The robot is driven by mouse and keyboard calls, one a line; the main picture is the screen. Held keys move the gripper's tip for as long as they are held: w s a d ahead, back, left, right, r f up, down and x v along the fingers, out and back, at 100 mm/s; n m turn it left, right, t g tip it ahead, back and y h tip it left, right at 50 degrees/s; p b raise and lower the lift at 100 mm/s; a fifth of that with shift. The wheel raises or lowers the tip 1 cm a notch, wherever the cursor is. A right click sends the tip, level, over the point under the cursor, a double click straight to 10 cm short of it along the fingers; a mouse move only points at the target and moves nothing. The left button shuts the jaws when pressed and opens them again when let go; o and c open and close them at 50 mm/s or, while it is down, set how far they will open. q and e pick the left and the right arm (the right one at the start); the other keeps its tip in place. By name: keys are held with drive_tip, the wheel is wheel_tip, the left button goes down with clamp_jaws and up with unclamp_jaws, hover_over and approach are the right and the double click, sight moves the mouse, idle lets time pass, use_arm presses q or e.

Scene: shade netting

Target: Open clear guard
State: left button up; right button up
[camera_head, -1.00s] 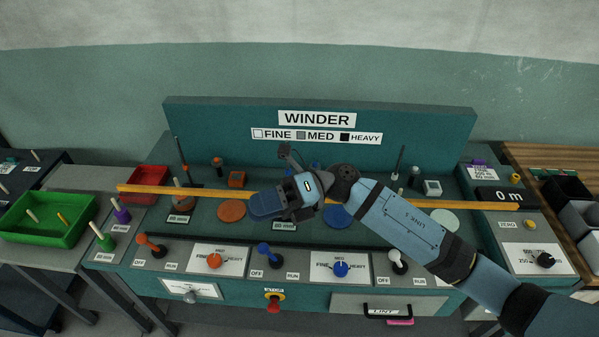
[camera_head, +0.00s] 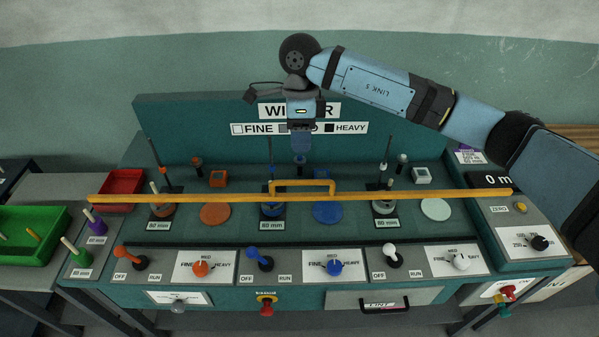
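The clear guard shows mainly as a long yellow-orange bar (camera_head: 400,194) across the front of the winder console, with a raised handle (camera_head: 303,183) at its middle. The clear panel itself can hardly be made out. The bar lies low, in front of the spindles and coloured discs. My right gripper (camera_head: 301,158) points down above and behind the handle in the picture, in front of the WINDER sign. It appears apart from the handle. Its fingers are small and overlap, so their opening cannot be read. My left gripper is not in view.
Upright spindles, including one by the blue disc (camera_head: 328,213), stand near the bar. Levers (camera_head: 262,259) and knobs line the front panel, with a red stop button (camera_head: 267,307) below. A green bin (camera_head: 30,232) and red tray (camera_head: 120,184) sit at the left.

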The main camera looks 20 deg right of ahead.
drive_tip(key=f, duration=0.3)
drive_tip(key=s+f+p, duration=0.1)
drive_tip(key=f, duration=0.5)
drive_tip(key=shift+s+a+p, duration=0.25)
drive_tip(key=shift+s+p, duration=0.05)
drive_tip(key=shift+s, duration=0.05)
drive_tip(key=shift+f, duration=0.4)
drive_tip(key=shift+c, duration=0.3)
clamp_jaws()
